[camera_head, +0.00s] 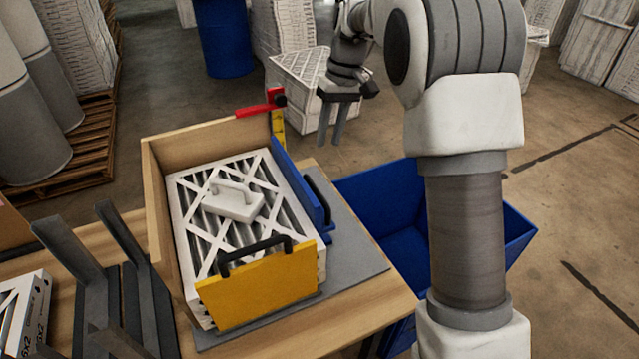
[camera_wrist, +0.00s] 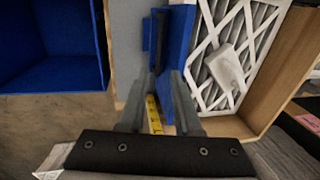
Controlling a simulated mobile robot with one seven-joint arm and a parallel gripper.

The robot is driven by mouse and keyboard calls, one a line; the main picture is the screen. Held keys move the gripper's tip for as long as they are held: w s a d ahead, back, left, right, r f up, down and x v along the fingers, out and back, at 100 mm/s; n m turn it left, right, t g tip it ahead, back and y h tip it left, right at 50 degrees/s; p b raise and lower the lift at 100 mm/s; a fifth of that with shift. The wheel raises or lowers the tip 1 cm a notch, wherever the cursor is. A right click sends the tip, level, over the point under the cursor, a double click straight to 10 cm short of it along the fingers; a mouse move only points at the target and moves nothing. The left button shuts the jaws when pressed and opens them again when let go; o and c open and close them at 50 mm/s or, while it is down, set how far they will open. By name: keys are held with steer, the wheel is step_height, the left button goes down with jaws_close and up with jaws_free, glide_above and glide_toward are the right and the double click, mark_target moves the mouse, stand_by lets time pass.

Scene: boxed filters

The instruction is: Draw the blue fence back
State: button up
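The blue fence (camera_head: 300,190) stands upright along the right side of a stack of white-framed filters (camera_head: 215,245) and has a black handle on its outer face. In the wrist view the blue fence (camera_wrist: 178,50) runs up from between my fingers, with its handle at its left. My gripper (camera_head: 338,142) is open and empty, fingers pointing down, behind the fence's far end and apart from it; it also shows in the wrist view (camera_wrist: 158,100). A white block with a handle (camera_head: 233,202) lies on the top filter. A yellow fence (camera_head: 258,288) with a black handle stands at the front.
Wooden walls (camera_head: 153,215) close the left and back of the filter stack. A red clamp (camera_head: 262,106) sits above a yellow strip (camera_head: 278,122) at the back corner. A blue bin (camera_head: 385,195) stands right of the table. Dark rack uprights (camera_head: 75,250) rise at the left.

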mark_target(318, 190)
steer(key=f, duration=0.4)
steer(key=a+f, duration=0.1)
steer(key=f, duration=0.4)
steer(key=s+a+f, duration=0.1)
steer(key=f, duration=0.3)
steer(key=shift+a+f, duration=0.2)
steer(key=shift+c, duration=0.2)
jaws_close()
stand_by(0.6)
